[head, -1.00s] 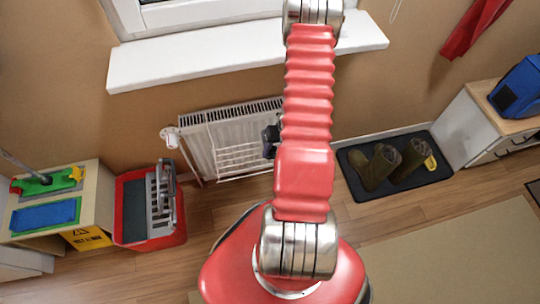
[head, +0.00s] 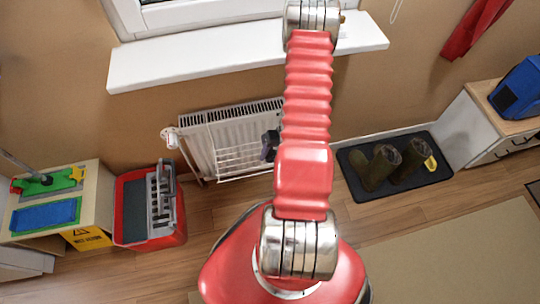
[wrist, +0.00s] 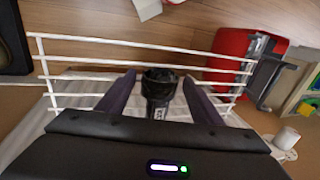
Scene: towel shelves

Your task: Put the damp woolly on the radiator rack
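The white wire radiator rack (head: 238,160) hangs on the front of the radiator. In the wrist view its bars (wrist: 85,40) pass beyond my gripper (wrist: 158,78). The two dark fingers stand well apart, so my gripper is open. A black ribbed object (wrist: 158,92) shows between them, with gaps on both sides; I cannot tell what it is. In the head view part of my gripper (head: 269,146) shows as a dark shape at the rack's right end, mostly hidden by my arm. I cannot make out a woolly in either view.
The white radiator (head: 205,135) stands under the windowsill (head: 180,65). Boots (head: 380,168) stand on a dark mat at right. Floor in front is clear.

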